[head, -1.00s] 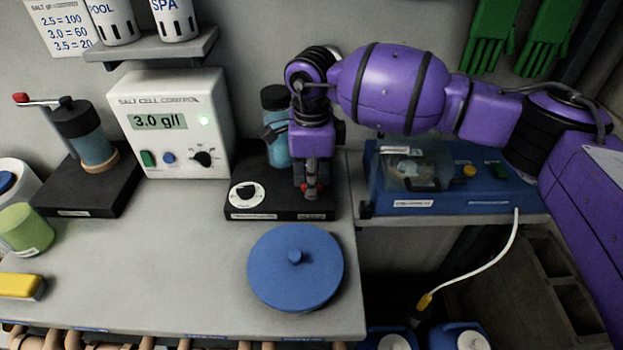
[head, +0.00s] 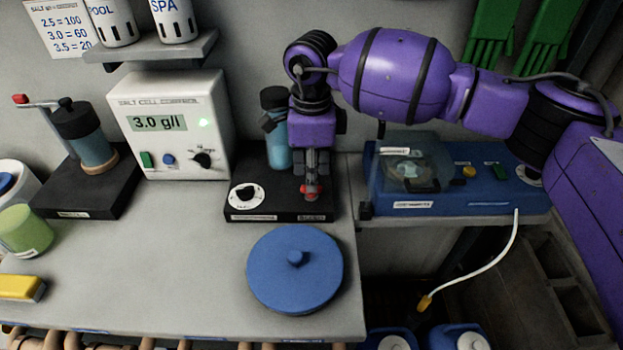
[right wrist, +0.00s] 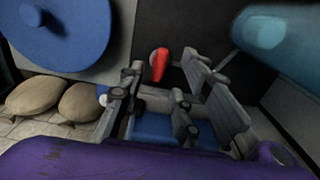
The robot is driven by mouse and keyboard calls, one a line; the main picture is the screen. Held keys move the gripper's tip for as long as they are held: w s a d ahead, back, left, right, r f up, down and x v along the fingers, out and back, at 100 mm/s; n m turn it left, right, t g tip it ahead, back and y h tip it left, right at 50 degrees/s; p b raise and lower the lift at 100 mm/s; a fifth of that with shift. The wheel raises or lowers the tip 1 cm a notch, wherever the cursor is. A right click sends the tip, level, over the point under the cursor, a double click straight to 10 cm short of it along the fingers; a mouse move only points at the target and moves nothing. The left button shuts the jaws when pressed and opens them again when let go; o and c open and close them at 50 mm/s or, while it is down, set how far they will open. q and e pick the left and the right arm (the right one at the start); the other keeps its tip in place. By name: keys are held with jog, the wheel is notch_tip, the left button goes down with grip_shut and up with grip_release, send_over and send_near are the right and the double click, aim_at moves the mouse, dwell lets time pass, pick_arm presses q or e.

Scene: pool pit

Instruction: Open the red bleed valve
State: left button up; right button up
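The red bleed valve (head: 311,191) is a small red handle at the right end of a black base (head: 270,207) on the grey counter. My right gripper (head: 316,172) points down just above and behind it and partly hides the area around it. In the right wrist view, the red handle (right wrist: 160,65) shows beyond the fingertips, between the lines of the two fingers. The fingers of the right gripper (right wrist: 168,82) stand apart with nothing held between them. Contact with the handle is not visible. My left gripper is in neither view.
A round blue lid (head: 295,268) lies in front. A blue device with a clear cover (head: 450,185) is to the right. Open counter (head: 170,260) lies left of the lid.

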notch_tip(320, 180, up, 10)
jog(key=shift+f, duration=0.25)
jog(key=shift+s, duration=0.1)
